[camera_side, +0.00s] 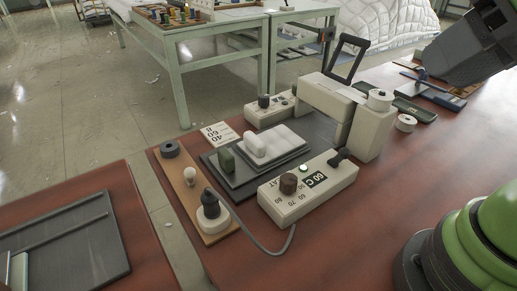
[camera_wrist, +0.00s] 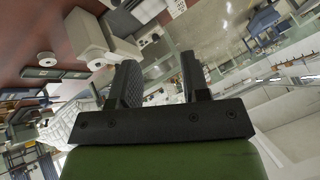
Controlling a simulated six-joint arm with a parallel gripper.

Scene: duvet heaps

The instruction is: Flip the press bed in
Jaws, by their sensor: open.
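The press stands on the red-brown table in the side view. Its bed looks like the dark plate with a pale pad (camera_side: 285,143), lying flat at the left end of the dark base (camera_side: 318,127). A pale upright block (camera_side: 254,145) is on the pad, and a grey-green block (camera_side: 226,160) stands at the plate's left edge. My gripper (camera_wrist: 159,62) is open and empty in the wrist view, away from the press. Its fingertips are unclear in the side view.
A cream control box (camera_side: 308,188) with a brown knob and a "60 C" label is in front of the bed. A second box (camera_side: 272,108) is behind. A wooden strip (camera_side: 193,194) with knobs lies left. White rolls (camera_side: 405,123) and a dark tray (camera_side: 415,109) are right.

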